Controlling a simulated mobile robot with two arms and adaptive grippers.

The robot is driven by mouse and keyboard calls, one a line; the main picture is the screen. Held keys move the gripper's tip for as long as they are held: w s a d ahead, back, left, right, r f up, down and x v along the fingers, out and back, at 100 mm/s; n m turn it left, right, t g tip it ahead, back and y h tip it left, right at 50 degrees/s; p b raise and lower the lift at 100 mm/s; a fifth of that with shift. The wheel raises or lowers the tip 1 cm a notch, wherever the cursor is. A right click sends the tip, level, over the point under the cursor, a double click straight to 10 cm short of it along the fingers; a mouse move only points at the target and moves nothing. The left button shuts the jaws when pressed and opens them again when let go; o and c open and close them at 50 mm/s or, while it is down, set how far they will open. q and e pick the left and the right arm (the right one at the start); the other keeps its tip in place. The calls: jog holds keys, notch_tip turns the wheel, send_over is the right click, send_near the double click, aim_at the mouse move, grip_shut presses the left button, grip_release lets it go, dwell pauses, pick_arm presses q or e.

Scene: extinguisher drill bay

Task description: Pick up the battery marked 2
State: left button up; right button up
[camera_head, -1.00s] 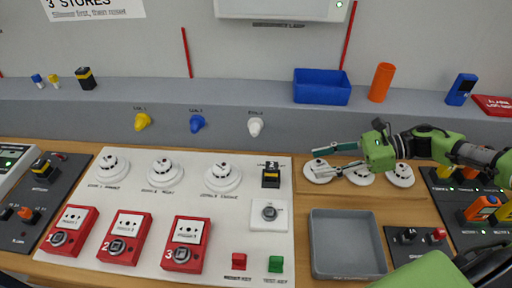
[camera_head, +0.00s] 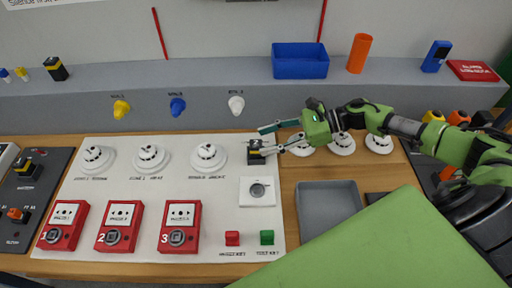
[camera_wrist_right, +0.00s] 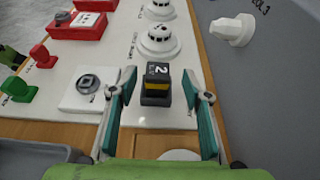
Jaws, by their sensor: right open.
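The battery marked 2 (camera_wrist_right: 157,86) is a dark block with a yellow band and a white 2 on its top label. It stands upright at the right edge of the white board, and in the head view (camera_head: 256,150) it is small and partly behind my fingers. My right gripper (camera_head: 270,139) is open, with its teal-padded fingers pointing left at the battery. In the right wrist view the fingers (camera_wrist_right: 162,97) lie on either side of the battery, with a gap on each side. My left gripper is not in view.
A white square plate with a grey knob (camera_wrist_right: 86,84) sits beside the battery. White detectors (camera_head: 209,157) stand on the board. A grey tray (camera_head: 328,207) lies to the right, and a blue bin (camera_head: 300,60) is on the back ledge.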

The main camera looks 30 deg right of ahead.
aim_at(256, 143)
jog(key=p+x, duration=0.2)
jog(key=x, duration=0.1)
jog(key=shift+a+r, duration=0.1)
jog(key=shift+a, duration=0.25)
jog(key=shift+w+a+f, duration=0.15)
jog(key=shift+a+f, duration=0.05)
jog(key=shift+f, duration=0.05)
grip_shut()
jog(key=shift+r, duration=0.1)
